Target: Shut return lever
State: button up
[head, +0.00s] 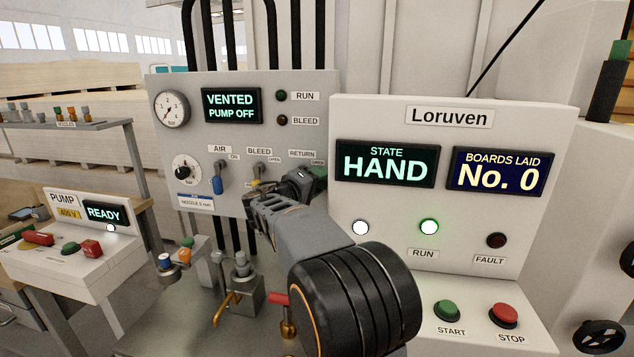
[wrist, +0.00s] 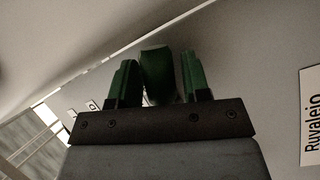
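The return lever is the green handle (head: 320,172) under the RETURN label on the grey valve panel. It lies close to the small OPEN tag, and my gripper and arm hide most of it. My gripper (head: 306,177) is at this lever, in front of the panel. In the wrist view, the lever's green grip (wrist: 157,75) stands between the two dark green fingers of my gripper (wrist: 160,82). A gap shows on the right side of the grip, and a narrower one on the left. The fingers are apart and not closed on it.
The blue AIR lever (head: 217,185) and yellow BLEED lever (head: 256,184) sit left of my gripper. The white Loruven console (head: 452,217) stands close on the right. The panel display (head: 232,105) reads VENTED, PUMP OFF. Brass fittings (head: 240,280) stand below.

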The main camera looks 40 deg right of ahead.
grip_shut()
dwell(0.3)
